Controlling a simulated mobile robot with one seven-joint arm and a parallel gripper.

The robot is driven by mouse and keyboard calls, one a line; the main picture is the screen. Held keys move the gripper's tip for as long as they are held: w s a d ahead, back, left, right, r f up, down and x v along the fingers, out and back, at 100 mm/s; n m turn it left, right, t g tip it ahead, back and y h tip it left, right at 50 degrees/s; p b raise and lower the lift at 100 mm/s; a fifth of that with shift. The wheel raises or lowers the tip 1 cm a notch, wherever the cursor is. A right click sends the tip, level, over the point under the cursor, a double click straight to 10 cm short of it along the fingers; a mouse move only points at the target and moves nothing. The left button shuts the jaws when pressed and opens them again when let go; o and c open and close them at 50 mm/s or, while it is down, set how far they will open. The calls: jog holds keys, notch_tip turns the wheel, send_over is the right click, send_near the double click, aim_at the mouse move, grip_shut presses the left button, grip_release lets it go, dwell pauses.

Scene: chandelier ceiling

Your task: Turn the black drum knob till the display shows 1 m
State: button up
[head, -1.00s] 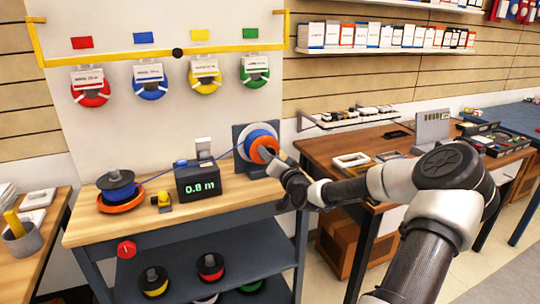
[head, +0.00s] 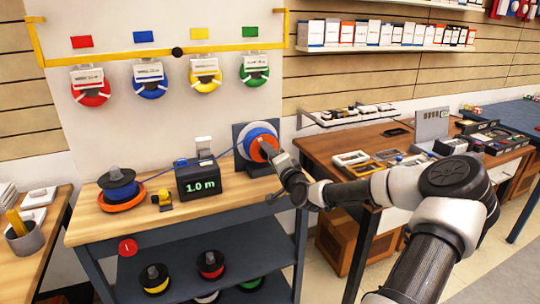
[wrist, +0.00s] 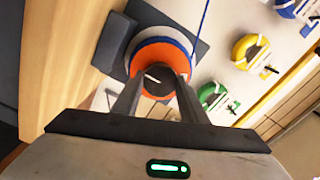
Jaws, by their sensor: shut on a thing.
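The black drum knob (wrist: 156,84) sits at the centre of the drum, between my fingertips, with a pale mark across its face. My gripper (wrist: 160,78) is shut on it; in the head view my gripper (head: 272,155) hides most of the knob. The drum (head: 252,138) has an orange face and a blue wound band, and stands upright against a dark plate. The black display box (head: 198,178) left of the drum reads 1.0 m in green digits.
A blue cable (head: 155,178) runs from a blue spool on an orange base (head: 120,190) past the display to the drum. A small yellow-and-black tool (head: 163,199) lies between. The bench front (head: 200,216) is mostly clear.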

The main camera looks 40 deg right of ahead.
dwell(0.3)
jog(key=o, duration=1)
jog(key=shift+o, duration=0.2)
jog(key=shift+s, duration=0.1)
jog(key=p+v, duration=0.2)
jog(key=v, duration=1.5)
jog(key=shift+s, duration=0.2)
jog(key=shift+f, duration=0.1)
